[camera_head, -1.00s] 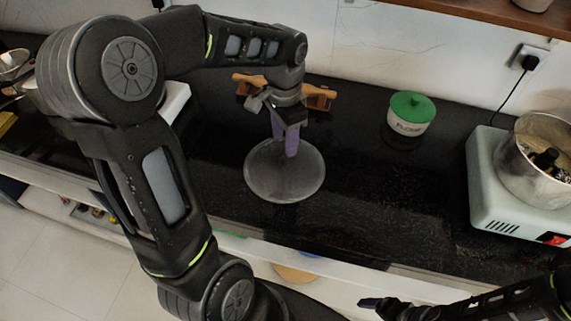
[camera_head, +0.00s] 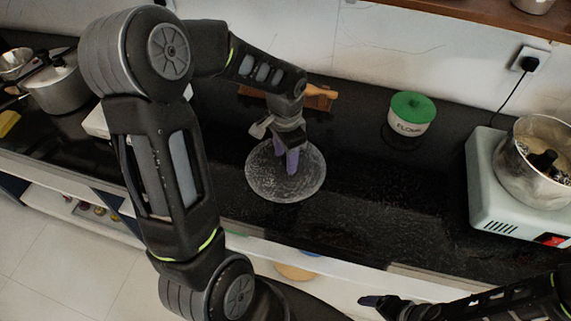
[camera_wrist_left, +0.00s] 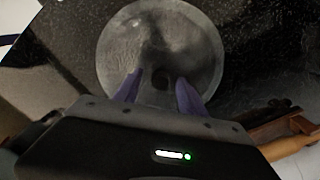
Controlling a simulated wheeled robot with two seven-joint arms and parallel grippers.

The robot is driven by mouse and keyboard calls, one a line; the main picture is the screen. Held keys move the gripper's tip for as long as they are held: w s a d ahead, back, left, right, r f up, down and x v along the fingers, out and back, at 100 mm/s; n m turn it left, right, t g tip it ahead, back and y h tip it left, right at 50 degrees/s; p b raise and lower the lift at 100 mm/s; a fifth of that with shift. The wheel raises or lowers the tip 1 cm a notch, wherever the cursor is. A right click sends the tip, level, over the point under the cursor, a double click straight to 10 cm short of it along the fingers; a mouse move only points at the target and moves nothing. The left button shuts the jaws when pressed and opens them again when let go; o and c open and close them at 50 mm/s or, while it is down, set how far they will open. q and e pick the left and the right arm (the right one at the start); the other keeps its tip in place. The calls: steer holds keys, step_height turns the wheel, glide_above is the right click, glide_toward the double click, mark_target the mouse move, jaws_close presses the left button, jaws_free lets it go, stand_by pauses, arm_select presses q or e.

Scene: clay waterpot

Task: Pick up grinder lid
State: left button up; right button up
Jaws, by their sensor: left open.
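The grinder lid, which I take to be the round, clear disc (camera_head: 307,181), lies flat on the black counter.
A wooden rack (camera_head: 318,98) stands behind the left gripper near the wall. A white jar with a green lid (camera_head: 411,112) stands to its right. A grinder base (camera_head: 487,190) with a steel pot (camera_head: 537,175) is at the right. The counter between is clear.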

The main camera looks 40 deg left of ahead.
arm_select(q)
steer(key=shift+c, duration=0.3)
jaws_close()
stand_by(0.6)
